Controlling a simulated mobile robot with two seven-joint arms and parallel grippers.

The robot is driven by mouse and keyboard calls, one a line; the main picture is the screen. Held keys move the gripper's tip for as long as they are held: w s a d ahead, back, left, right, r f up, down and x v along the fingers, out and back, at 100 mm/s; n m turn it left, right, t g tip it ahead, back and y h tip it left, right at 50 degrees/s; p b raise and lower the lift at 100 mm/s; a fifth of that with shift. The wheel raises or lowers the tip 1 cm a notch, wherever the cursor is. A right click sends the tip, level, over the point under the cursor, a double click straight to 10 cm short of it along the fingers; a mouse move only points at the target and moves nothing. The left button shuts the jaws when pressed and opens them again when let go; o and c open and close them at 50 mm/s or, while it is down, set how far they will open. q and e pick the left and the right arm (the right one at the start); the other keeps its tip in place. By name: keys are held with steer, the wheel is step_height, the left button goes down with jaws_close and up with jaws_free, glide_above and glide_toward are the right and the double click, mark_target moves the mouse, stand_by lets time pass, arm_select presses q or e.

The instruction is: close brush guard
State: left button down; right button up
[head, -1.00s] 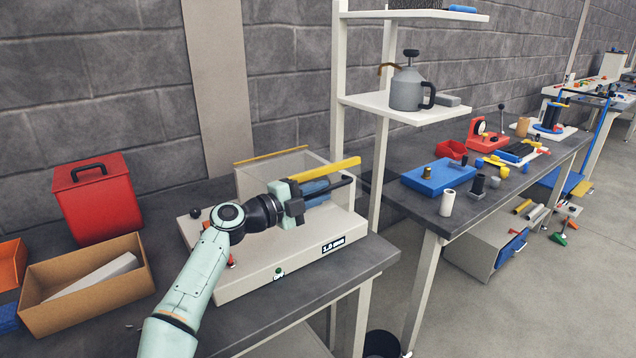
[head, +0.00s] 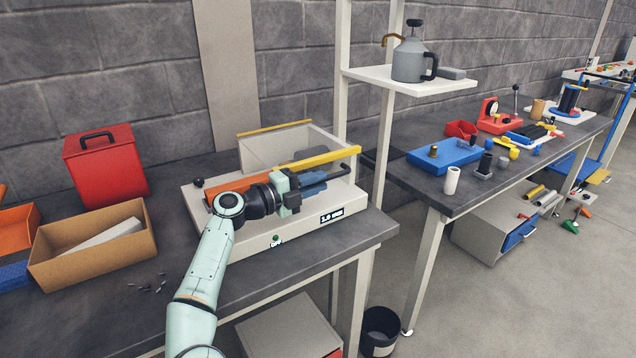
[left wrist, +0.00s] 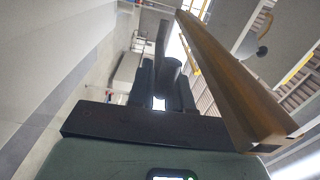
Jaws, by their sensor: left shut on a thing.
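The brush guard (head: 268,151) is a clear cover with yellow edges on the pale machine base (head: 270,236) on the near bench. Its yellow front bar (head: 330,156) sits above the base, tilted in the picture. My left gripper (head: 314,180) is just below and in front of this bar, shut on what looks like the guard's dark handle. In the left wrist view a dark grip piece (left wrist: 166,75) is between the fingers, with the yellow bar close on the right. The gripper hides part of the handle and base. My right gripper is not in view.
A red lidded box (head: 105,170) and a cardboard box (head: 95,262) stand left of the machine. A shelf post (head: 386,130) rises behind its right end. Small dark scraps (head: 150,286) lie on the bench front. A second bench (head: 430,185) with parts is to the right.

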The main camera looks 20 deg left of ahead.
arm_select(q)
steer(key=shift+w+f, duration=0.1)
steer(key=shift+f, duration=0.4)
steer(key=c, duration=1.1)
jaws_free()
steer(key=shift+a, duration=0.1)
steer(key=shift+r, duration=0.2)
